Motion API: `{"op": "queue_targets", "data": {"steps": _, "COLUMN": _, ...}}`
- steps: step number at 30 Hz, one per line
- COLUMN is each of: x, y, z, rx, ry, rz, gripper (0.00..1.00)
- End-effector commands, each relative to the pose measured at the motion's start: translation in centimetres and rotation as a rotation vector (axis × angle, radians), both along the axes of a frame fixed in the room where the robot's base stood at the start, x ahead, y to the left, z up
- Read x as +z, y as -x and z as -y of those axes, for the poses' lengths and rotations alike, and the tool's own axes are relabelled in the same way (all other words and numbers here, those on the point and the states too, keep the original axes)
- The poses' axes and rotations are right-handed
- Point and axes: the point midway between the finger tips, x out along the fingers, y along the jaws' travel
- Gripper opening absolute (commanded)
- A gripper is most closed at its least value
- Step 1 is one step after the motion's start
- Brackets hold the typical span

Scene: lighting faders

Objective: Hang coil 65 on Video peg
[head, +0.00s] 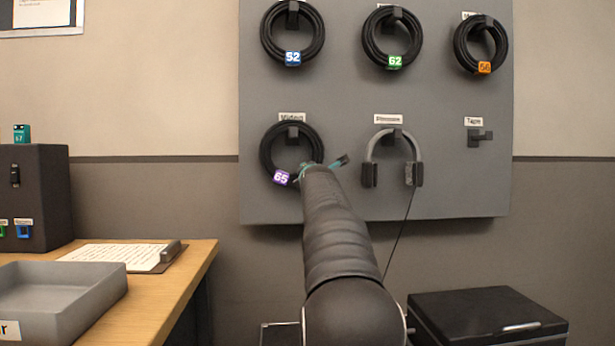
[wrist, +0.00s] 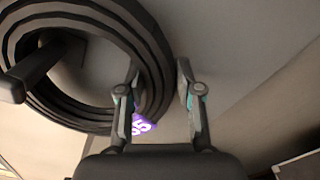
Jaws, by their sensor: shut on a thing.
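Coil 65 (head: 266,152) is a black cable ring with a purple tag (head: 281,177). It is at the Video peg (head: 292,132), under a small label, in the lower left of the grey board. My gripper (head: 322,168) is shut on the coil's lower right rim. In the wrist view, the coil (wrist: 95,20) passes between the fingers of my gripper (wrist: 160,78), and the dark peg (wrist: 35,70) reaches through the ring. The purple tag (wrist: 143,124) is partly hidden by a finger. I cannot tell whether the peg carries the coil's weight.
Coils 52 (head: 264,40), 62 (head: 368,40) and 56 (head: 460,50) hang in the upper row. Headphones (head: 369,174) hang right of coil 65, and the Tape peg (head: 480,138) is bare. A wooden desk (head: 190,270) stands left, a black case (head: 490,310) lower right.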

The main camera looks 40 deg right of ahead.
Motion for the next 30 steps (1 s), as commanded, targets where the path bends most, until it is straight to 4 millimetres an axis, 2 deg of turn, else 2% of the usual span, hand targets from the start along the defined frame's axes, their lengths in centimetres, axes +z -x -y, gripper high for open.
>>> {"op": "queue_targets", "data": {"steps": 12, "x": 0.22, "y": 0.05, "z": -0.03, "rx": 0.0, "ry": 0.002, "rz": 0.003, "gripper": 0.0}}
{"op": "queue_targets", "data": {"steps": 13, "x": 0.22, "y": 0.05, "z": -0.03, "rx": 0.0, "ry": 0.002, "rz": 0.003, "gripper": 0.42}}
{"op": "queue_targets", "data": {"steps": 15, "x": 0.21, "y": 0.05, "z": -0.04, "rx": 0.0, "ry": 0.002, "rz": 0.003, "gripper": 0.6}}
{"op": "queue_targets", "data": {"steps": 16, "x": 0.19, "y": 0.04, "z": -0.04, "rx": -0.001, "ry": 0.001, "rz": 0.002, "gripper": 0.64}}
{"op": "queue_targets", "data": {"steps": 25, "x": -0.1, "y": -0.01, "z": -0.01, "rx": 0.0, "ry": 0.0, "rz": -0.002, "gripper": 0.64}}
{"op": "queue_targets", "data": {"steps": 30, "x": 0.04, "y": 0.73, "z": -0.48, "rx": 0.001, "ry": 0.0, "rz": 0.0, "gripper": 0.64}}
